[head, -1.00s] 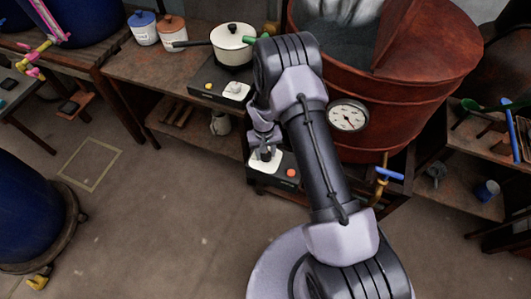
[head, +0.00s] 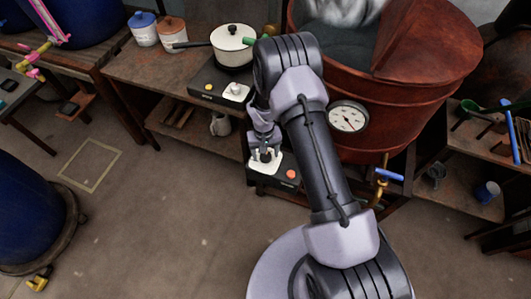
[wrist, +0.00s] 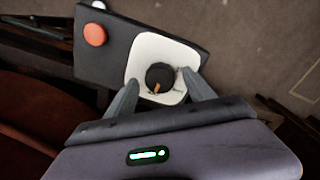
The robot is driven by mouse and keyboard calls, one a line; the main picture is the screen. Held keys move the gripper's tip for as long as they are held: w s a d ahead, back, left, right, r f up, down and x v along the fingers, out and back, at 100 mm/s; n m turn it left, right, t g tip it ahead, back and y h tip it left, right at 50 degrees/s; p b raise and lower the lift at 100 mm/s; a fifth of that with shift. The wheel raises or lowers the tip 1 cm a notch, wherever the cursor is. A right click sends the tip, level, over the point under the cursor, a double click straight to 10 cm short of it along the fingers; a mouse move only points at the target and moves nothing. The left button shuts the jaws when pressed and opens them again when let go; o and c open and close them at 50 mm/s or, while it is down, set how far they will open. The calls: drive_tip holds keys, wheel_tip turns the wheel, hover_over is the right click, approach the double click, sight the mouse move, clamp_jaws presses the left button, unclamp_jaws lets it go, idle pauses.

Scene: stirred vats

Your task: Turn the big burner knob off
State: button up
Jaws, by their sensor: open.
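The big burner knob (wrist: 160,77) is a round black dial with an orange pointer mark. It sits on a white plate (wrist: 148,48) on a black control box (wrist: 190,22), below the red vat. My gripper (wrist: 160,88) is open, with one finger on each side of the knob; I cannot tell whether either finger touches it. In the head view my gripper (head: 265,157) is over the white plate and hides most of the knob. An orange button (wrist: 95,35) is beside the plate and also shows in the head view (head: 291,174).
The red vat (head: 375,135) with a round gauge (head: 348,117) stands right behind my arm. A blue-handled tap (head: 389,175) juts out right of the box. A small burner (head: 220,90) with a white pot (head: 232,45) is on the left bench. Open floor lies in front.

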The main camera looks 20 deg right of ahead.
sight(264, 155)
wheel_tip(264, 155, up, 12)
drive_tip(key=p, duration=0.4)
drive_tip(key=shift+a+f, duration=0.15)
drive_tip(key=shift+a, duration=0.05)
